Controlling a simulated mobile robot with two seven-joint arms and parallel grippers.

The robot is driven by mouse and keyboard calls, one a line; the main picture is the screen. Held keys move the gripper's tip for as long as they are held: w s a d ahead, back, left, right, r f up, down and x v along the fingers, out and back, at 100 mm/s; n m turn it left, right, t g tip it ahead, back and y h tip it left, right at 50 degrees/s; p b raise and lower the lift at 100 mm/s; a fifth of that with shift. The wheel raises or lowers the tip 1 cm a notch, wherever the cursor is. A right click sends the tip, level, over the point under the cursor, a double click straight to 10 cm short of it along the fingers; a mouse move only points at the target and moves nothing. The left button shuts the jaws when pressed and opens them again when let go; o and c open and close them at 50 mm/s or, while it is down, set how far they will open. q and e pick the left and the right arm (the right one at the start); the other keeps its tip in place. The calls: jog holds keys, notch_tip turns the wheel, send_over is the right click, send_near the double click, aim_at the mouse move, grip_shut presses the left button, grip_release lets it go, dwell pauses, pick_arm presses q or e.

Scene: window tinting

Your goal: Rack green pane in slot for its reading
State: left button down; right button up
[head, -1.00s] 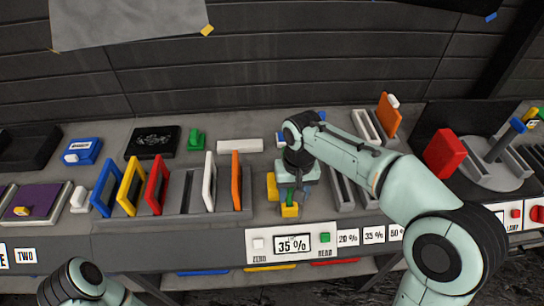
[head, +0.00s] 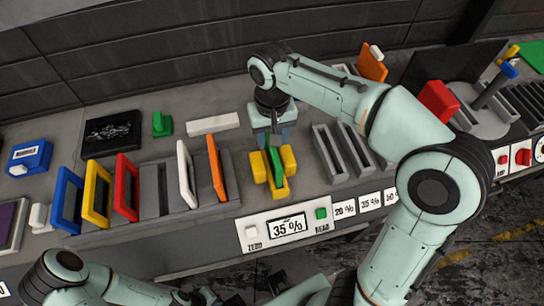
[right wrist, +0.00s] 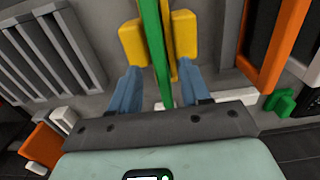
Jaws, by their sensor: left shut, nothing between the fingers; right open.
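The green pane (head: 276,168) stands upright between the yellow blocks of the meter (head: 289,160). The meter's display (head: 288,228) reads 35 %. My right gripper (head: 272,138) is just behind and above the pane, pointing down. In the right wrist view its blue fingers (right wrist: 160,88) are apart, one on each side of the green pane (right wrist: 155,45), with gaps between. Slot racks (head: 330,152) stand right of the meter, above labels 20 %, 35 % (head: 370,204) and 50 %, the last partly hidden by my arm. My left gripper (head: 208,297) is low at the bottom edge, shut and empty, partly cut off.
Left of the meter, a grey rack (head: 152,190) holds blue, yellow, red, white and orange frames (head: 217,168). An orange pane (head: 372,64) and a red block (head: 438,101) stand farther right. A white bar (head: 212,124) and a green piece (head: 161,124) lie behind.

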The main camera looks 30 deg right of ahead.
aim_at(272, 150)
jog(key=shift+s+f+b, duration=0.15)
jog(key=shift+f+b, duration=0.15)
jog(key=shift+f, duration=2.4)
grip_shut()
